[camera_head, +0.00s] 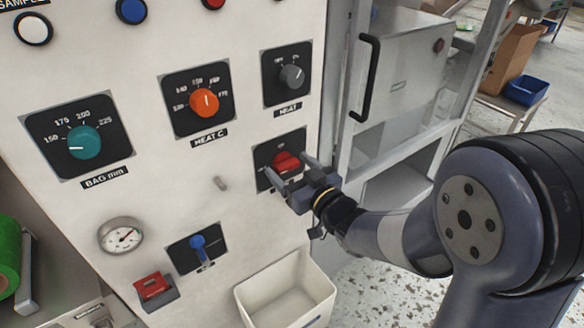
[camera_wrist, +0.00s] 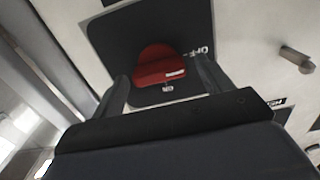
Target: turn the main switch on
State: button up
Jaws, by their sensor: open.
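The main switch is a red rotary knob (camera_head: 287,161) on a black square plate (camera_head: 262,155), low on the right of the white panel. In the wrist view the red knob (camera_wrist: 158,66) has a bar handle lying nearly level, with its white mark at the right end. "OFF" is printed to its upper right and "ON" below it. My gripper (camera_head: 291,169) is open, with one finger to each side of the knob. The wrist view also shows my gripper (camera_wrist: 162,82) fingers apart from the knob, with gaps on both sides. My gripper hides the plate's lower part in the head view.
Other knobs sit near: a grey one (camera_head: 292,77), an orange one (camera_head: 204,102) and a teal one (camera_head: 83,142). A small peg (camera_head: 221,183) sticks out left of the switch. A blue lever (camera_head: 198,243) and a white bin (camera_head: 286,291) are below. A cabinet handle (camera_head: 368,78) stands right.

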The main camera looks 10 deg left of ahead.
jog(key=c, duration=1)
jog(key=shift+m, duration=0.3)
jog(key=m, duration=0.3)
jog(key=shift+m, duration=0.4)
jog(key=m, duration=0.4)
jog(key=shift+w+d+m, duration=0.1)
jog(key=shift+d+m, duration=0.05)
jog(key=shift+m, duration=0.15)
jog(key=m+p, duration=0.1)
jog(key=m, duration=0.3)
jog(key=shift+f+m, duration=0.1)
jog(key=shift+m, duration=0.2)
jog(key=m+p, duration=0.1)
jog(key=m, duration=0.3)
jog(key=shift+f, duration=0.1)
jog(key=shift+m, duration=0.3)
